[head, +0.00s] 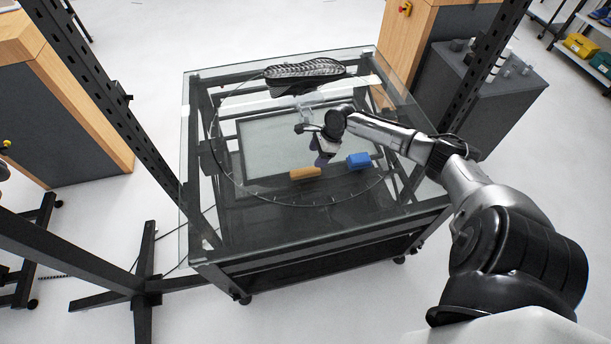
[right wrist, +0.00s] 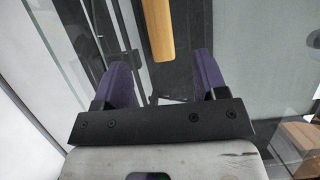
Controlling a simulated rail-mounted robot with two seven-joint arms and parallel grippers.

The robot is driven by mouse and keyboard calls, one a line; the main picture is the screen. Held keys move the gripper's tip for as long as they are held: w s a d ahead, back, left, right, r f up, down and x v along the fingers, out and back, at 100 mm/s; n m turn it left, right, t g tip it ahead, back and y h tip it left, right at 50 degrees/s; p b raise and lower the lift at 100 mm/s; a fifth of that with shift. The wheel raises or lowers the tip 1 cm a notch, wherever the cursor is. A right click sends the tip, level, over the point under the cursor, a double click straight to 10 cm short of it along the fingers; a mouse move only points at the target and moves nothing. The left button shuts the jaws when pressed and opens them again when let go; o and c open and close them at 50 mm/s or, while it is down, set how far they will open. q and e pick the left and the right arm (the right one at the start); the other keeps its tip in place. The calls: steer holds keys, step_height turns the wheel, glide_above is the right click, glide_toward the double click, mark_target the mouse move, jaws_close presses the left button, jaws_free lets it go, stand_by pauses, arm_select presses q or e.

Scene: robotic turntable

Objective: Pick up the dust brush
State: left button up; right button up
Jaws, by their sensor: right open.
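A small tan wooden piece (head: 305,173), which looks like the handle of the dust brush, lies on the round glass turntable (head: 240,188) near its front edge. In the right wrist view its tan end (right wrist: 158,30) shows at the top, between and beyond the two purple fingers. Any bristles cannot be made out. My right gripper (head: 324,160) is over the turntable, just behind and right of the tan piece. In the right wrist view the right gripper (right wrist: 162,72) has its fingers apart with nothing held between them. My left gripper is not in view.
A blue block (head: 358,160) lies right of the tan piece, close to my gripper. A black object with a ribbed top (head: 304,72) is at the turntable's back. The glass table (head: 300,240) has a dark frame. Dark upright posts (head: 110,90) stand at left and right.

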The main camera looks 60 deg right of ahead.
mark_target(306, 170)
steer(key=x, duration=0.5)
steer(key=shift+b, duration=0.35)
steer(key=x, duration=0.4)
steer(key=shift+w+a+r+b, duration=0.1)
steer(key=shift+w+a+b, duration=0.05)
steer(key=shift+a+b, duration=0.2)
steer(key=shift+w+f, duration=0.1)
steer(key=shift+f, duration=0.3)
steer(key=shift+f, duration=0.25)
steer(key=c, duration=1)
